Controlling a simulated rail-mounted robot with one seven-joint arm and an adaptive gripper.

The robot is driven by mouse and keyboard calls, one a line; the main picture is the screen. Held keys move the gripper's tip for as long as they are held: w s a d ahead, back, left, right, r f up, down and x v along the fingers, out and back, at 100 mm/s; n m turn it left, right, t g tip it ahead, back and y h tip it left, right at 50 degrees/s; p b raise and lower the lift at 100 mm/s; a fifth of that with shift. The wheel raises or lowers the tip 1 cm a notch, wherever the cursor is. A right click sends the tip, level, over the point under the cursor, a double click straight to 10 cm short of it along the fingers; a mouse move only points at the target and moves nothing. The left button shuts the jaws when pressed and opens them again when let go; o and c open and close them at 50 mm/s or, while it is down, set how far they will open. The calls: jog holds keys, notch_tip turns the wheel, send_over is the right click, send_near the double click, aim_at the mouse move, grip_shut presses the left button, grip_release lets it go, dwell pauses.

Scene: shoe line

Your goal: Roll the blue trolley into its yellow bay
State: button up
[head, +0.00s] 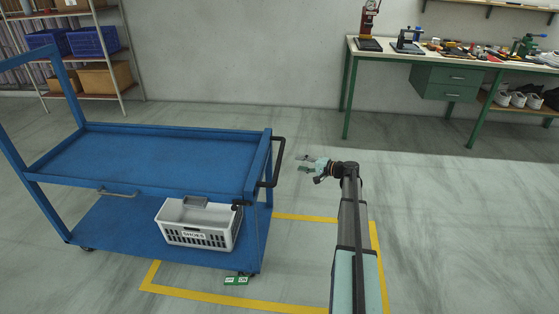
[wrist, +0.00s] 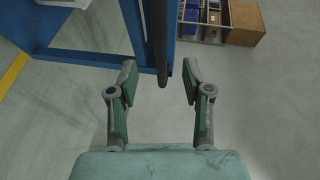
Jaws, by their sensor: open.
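The blue trolley (head: 150,155) stands at the left in the head view, with two shelves and a black handle (head: 281,160) on its right end. Its right end overlaps the left part of the yellow-outlined bay (head: 225,302) on the floor; most of the trolley is left of it. My gripper (head: 303,162) is open, just right of the handle and apart from it. In the wrist view the black handle bar (wrist: 161,40) appears between the two open fingers, not gripped; its depth relative to the tips is hard to tell.
A grey SHOES basket (head: 198,224) sits on the trolley's lower shelf. A green marker (head: 236,281) shows by the trolley's near right corner. A workbench (head: 455,64) stands at the back right, shelving (head: 122,50) at the back left. The floor right of the bay is clear.

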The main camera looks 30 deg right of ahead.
aim_at(279, 160)
jog(key=p+x, duration=0.1)
jog(key=x, duration=1)
jog(key=shift+w+a+f, duration=0.1)
jog(key=shift+w+a, duration=0.15)
jog(key=shift+c, duration=0.3)
grip_shut()
